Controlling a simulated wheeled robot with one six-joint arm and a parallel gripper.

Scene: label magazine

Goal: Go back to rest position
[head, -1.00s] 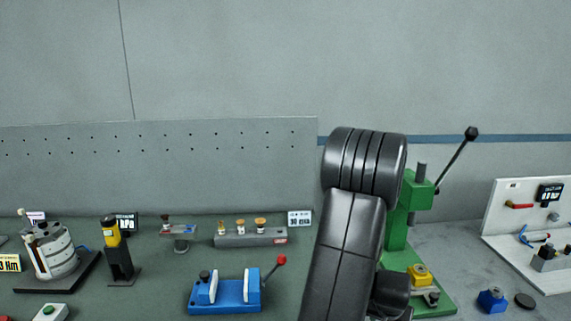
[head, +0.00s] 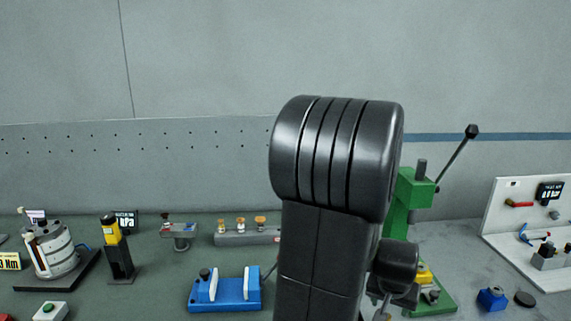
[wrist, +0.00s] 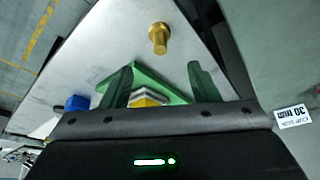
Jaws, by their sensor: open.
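My gripper (wrist: 159,72) shows in the wrist view with its two dark green fingers apart and nothing held between them. Beyond the fingers lie a green base plate (wrist: 172,91) and a yellow block (wrist: 146,102) with a pale top. A brass-coloured pin (wrist: 158,40) shows farther out, apart from the fingertips. In the head view my arm stands folded at centre right, and its bulk hides most of my gripper there.
The green press (head: 400,215) stands close behind and right of my arm. A blue vise (head: 226,291) is at left of it, beside a grey block (head: 235,239) with several brass-topped pins. A blue block (head: 491,299) and black disc (head: 525,299) lie right. Open wall is above.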

